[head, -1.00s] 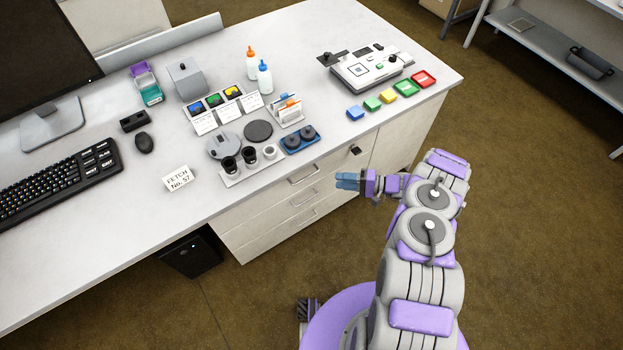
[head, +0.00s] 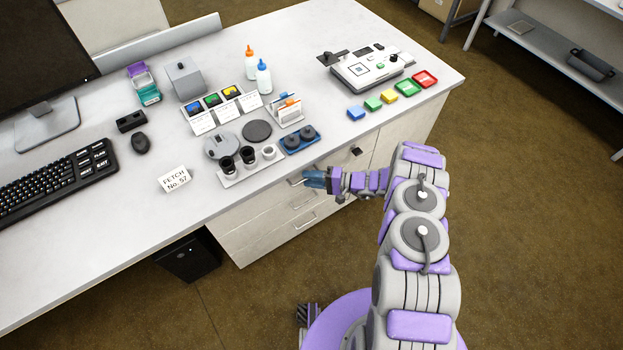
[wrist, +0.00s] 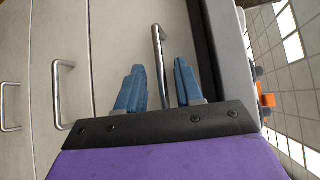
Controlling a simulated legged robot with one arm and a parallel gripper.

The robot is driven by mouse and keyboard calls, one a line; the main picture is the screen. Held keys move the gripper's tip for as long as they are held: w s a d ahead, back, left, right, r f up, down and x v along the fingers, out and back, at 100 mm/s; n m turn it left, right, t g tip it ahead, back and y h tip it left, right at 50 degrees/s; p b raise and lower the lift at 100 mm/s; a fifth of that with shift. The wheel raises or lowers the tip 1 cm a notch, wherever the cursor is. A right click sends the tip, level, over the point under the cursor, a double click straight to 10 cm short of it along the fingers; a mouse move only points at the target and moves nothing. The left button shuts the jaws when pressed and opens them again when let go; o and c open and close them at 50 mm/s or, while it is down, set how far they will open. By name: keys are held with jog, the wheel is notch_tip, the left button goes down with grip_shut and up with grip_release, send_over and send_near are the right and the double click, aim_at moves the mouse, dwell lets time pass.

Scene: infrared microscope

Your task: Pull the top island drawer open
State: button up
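The top island drawer (wrist: 119,42) is a pale front just under the counter edge and looks closed. Its metal bar handle (wrist: 158,50) shows in the wrist view, turned sideways, between my blue fingers. My gripper (wrist: 160,66) is open, with one finger on each side of the handle and a gap visible on both sides. In the head view my gripper (head: 309,178) is at the drawer front and hides most of the handle, leaving its left end (head: 295,182) showing.
Two lower drawer handles (wrist: 62,92) (wrist: 8,106) lie below. The dark counter edge (wrist: 203,50) runs close above my gripper. The counter (head: 240,215) holds small cups, blue-based knobs and a white device. The floor (head: 530,240) on the right is clear.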

jog(key=shift+c, duration=0.5)
grip_shut()
jog(key=shift+s+d, duration=0.1)
jog(key=shift+s, duration=0.05)
